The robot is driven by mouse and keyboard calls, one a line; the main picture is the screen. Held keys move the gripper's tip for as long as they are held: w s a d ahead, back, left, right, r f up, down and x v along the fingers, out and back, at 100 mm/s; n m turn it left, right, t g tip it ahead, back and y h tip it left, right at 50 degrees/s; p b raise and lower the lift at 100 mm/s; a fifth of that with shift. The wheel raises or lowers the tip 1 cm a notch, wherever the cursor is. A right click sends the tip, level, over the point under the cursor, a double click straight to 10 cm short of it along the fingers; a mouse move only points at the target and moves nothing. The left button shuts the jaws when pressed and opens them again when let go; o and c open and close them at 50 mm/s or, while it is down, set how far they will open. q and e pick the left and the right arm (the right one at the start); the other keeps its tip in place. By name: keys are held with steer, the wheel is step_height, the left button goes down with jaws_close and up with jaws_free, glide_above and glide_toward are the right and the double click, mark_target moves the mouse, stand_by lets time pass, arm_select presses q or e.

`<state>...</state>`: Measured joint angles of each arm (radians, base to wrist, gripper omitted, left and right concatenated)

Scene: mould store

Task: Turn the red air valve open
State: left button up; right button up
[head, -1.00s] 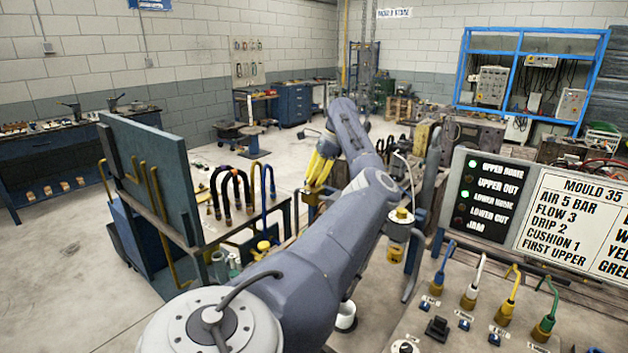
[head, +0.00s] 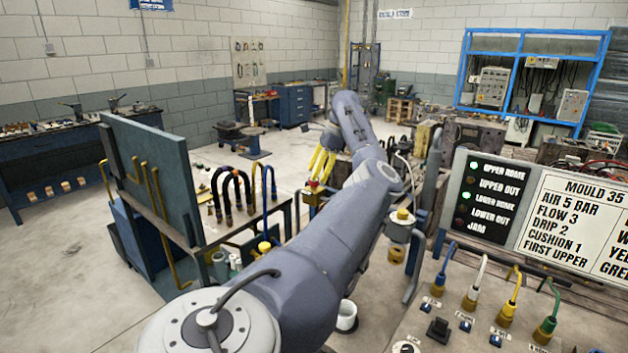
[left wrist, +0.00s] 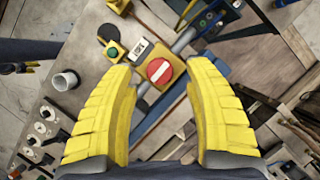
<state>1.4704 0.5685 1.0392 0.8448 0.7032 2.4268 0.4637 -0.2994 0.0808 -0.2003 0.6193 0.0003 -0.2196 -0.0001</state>
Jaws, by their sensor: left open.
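In the left wrist view, the red air valve (left wrist: 159,71) is a round red disc with a white bar across it, on a yellow square block. It lies between and ahead of the fingertips of my left gripper (left wrist: 164,72). The yellow fingers are wide apart and seem not to touch the disc. In the head view my left gripper (head: 323,161) reaches down beyond the forearm, over a small red spot (head: 313,184) that looks like the valve. The arm hides much around it. My right gripper is not seen in the head view.
A green button box (left wrist: 113,51) and a white label sit beside the valve. A white cup (head: 346,317) stands below my arm. To the right are a hose console (head: 400,325) and a lamp panel (head: 488,203). A green board (head: 150,170) and hose rack stand left.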

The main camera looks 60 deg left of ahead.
arm_select(q)
steer(key=v, duration=0.9)
steer(key=shift+r, duration=0.2)
steer(key=shift+s, duration=0.1)
